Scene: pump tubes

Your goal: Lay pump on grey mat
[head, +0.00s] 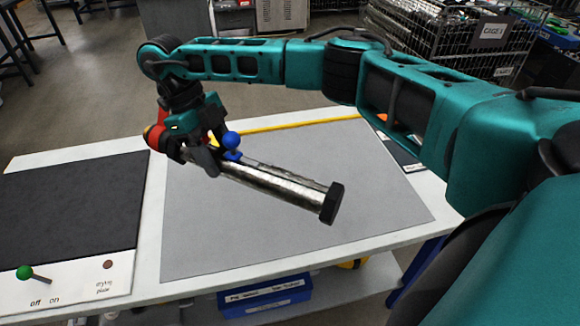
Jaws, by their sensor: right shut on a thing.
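The pump (285,185) is a shiny metal tube with a black end cap at its lower right and a blue ball-shaped part near its upper left end. My right gripper (205,158) is shut on it close to that blue part. The tube slants down to the right over the grey mat (370,190), which covers the middle of the white table. I cannot tell for sure whether the black cap touches the mat. The pump's far left end is partly hidden by my gripper. My left gripper is out of view.
A dark panel (70,205) lies left of the mat, with a green-knobbed lever (25,272) at its front. A yellow strip (290,124) runs along the mat's back edge. A blue bin (265,298) sits below the table. The mat's front and right are clear.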

